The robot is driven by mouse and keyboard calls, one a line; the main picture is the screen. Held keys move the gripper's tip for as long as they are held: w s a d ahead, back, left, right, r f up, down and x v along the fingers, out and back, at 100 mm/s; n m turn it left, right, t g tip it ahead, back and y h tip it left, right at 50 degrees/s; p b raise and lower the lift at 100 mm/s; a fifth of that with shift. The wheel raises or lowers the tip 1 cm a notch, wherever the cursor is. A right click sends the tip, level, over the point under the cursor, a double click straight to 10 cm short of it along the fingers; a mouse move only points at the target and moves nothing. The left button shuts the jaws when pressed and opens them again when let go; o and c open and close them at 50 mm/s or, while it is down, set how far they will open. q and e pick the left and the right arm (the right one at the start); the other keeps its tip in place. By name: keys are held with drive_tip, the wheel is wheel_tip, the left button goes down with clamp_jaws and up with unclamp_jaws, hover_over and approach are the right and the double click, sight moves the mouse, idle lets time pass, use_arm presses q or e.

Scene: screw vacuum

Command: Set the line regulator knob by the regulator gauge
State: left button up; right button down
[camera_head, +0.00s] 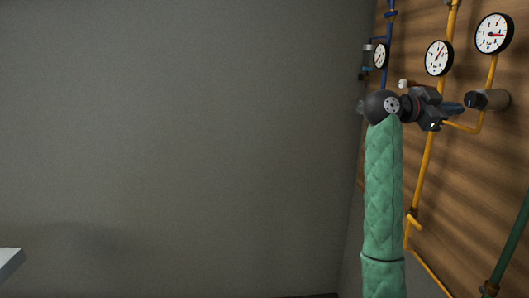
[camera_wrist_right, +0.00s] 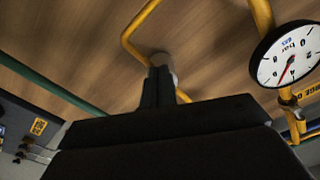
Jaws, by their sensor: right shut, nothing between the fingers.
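The line regulator knob (camera_head: 494,100) is a dark and grey cylinder standing out from the wooden wall at the right. A round white gauge (camera_head: 494,34) with a red needle is above it on a yellow pipe. My right gripper (camera_head: 461,108) is shut and empty, its fingertips pointing at the knob from the left. In the right wrist view the closed fingers (camera_wrist_right: 162,72) overlap the knob's grey end (camera_wrist_right: 163,60); I cannot tell whether they touch. A gauge marked bar (camera_wrist_right: 288,53) shows at right there; which one it is, I cannot tell. My left gripper is out of view.
A second gauge (camera_head: 438,58) on a yellow pipe and a smaller one (camera_head: 381,55) by a blue pipe (camera_head: 388,25) are farther left on the wall. A green pipe (camera_head: 510,245) is at lower right. The space before the grey wall is open.

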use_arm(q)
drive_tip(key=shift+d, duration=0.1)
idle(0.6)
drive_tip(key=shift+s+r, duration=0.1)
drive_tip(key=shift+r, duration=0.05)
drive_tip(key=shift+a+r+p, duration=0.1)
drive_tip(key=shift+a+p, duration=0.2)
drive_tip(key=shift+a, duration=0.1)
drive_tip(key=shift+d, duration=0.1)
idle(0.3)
